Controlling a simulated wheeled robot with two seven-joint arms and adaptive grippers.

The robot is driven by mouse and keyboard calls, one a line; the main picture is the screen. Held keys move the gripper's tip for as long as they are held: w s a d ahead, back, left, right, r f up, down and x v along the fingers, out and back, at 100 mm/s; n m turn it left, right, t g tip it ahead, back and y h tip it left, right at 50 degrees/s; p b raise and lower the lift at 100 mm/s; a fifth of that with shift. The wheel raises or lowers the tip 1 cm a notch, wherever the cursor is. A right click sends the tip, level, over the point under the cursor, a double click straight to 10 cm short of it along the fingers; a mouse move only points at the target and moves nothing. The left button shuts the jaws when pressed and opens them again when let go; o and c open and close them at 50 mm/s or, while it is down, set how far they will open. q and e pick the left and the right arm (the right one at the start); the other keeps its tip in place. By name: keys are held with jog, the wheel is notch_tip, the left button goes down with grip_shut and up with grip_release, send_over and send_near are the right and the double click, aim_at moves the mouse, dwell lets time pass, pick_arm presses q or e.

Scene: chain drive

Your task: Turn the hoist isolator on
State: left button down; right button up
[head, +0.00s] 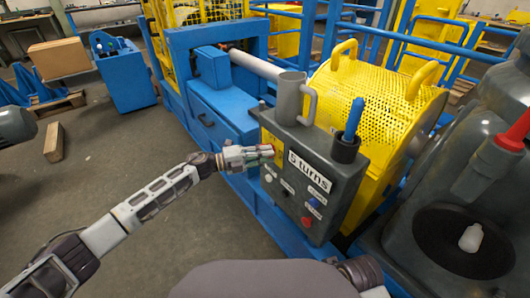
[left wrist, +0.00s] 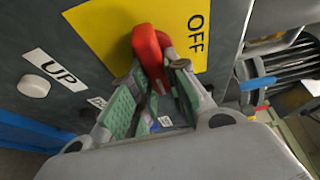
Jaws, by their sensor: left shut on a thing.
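The hoist isolator is a red handle (left wrist: 150,45) on a yellow plate (left wrist: 100,30) on the face of a grey control box (head: 325,178). The word OFF is on the plate, to the right of the handle in the left wrist view. My left gripper (head: 268,152) is at the box's upper left, its fingers (left wrist: 155,88) on either side of the red handle and shut on it. The fingers hide part of the handle and plate. My right gripper is not in view.
A white button (left wrist: 33,86) labelled UP sits beside the plate. The box also bears a "5 turns" label (head: 308,172), a red button (head: 306,221) and a holder with a blue-handled tool (head: 353,120). A yellow mesh drum guard (head: 375,105) stands behind.

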pick_arm(q)
jog(key=shift+f, duration=0.1)
dwell(0.4)
jog(key=c, duration=1.4)
grip_release()
jog(key=shift+a, duration=0.15)
jog(key=v, duration=1.1)
jog(key=shift+s+a, duration=0.1)
jog(key=shift+a, duration=0.25)
